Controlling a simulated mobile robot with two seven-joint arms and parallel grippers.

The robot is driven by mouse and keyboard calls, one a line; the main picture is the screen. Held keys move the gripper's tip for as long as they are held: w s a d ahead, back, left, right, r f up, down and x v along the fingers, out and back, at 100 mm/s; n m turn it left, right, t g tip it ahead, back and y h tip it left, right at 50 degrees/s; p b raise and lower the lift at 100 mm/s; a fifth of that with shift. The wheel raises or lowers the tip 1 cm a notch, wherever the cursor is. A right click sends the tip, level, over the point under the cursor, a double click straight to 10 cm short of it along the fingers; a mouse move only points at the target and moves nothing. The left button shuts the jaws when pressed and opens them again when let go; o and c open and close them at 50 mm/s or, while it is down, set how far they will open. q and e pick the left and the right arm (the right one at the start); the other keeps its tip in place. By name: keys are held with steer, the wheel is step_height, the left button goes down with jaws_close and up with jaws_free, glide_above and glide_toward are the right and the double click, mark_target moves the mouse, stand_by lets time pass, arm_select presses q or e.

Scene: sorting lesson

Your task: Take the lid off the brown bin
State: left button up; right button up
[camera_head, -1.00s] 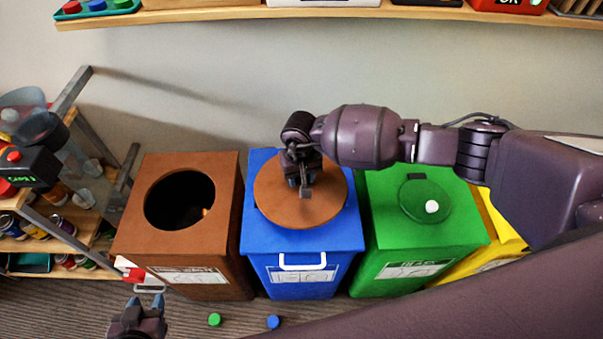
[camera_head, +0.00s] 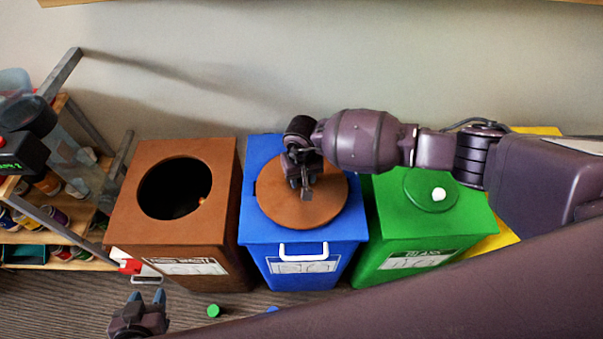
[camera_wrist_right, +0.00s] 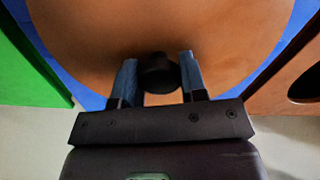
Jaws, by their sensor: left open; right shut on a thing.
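The brown bin (camera_head: 223,180) stands at the left of the row in the head view, with its round opening uncovered and dark inside. Its round brown lid (camera_head: 328,200) is over the top of the blue bin (camera_head: 262,150). My right gripper (camera_head: 306,192) is shut on the lid's black knob (camera_wrist_right: 158,75), which shows between the blue fingers in the right wrist view. I cannot tell whether the lid touches the blue bin. My left gripper (camera_head: 146,298) is open and empty, low in front of the brown bin.
The green bin (camera_head: 385,215) with its green lid (camera_head: 420,190) stands right of the blue bin, and a yellow bin (camera_head: 505,235) is partly hidden behind my arm. A shelf rack (camera_head: 60,230) is at the left. A green disc (camera_head: 213,311) lies on the floor.

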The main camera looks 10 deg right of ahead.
stand_by(0.3)
steer(key=o, duration=1.5)
steer(key=shift+o, duration=0.2)
steer(key=shift+r, duration=0.1)
steer(key=shift+r+p, duration=0.75)
steer(key=shift+r, duration=0.8)
steer(key=shift+r+p, duration=0.8)
steer(key=shift+r, duration=1.1)
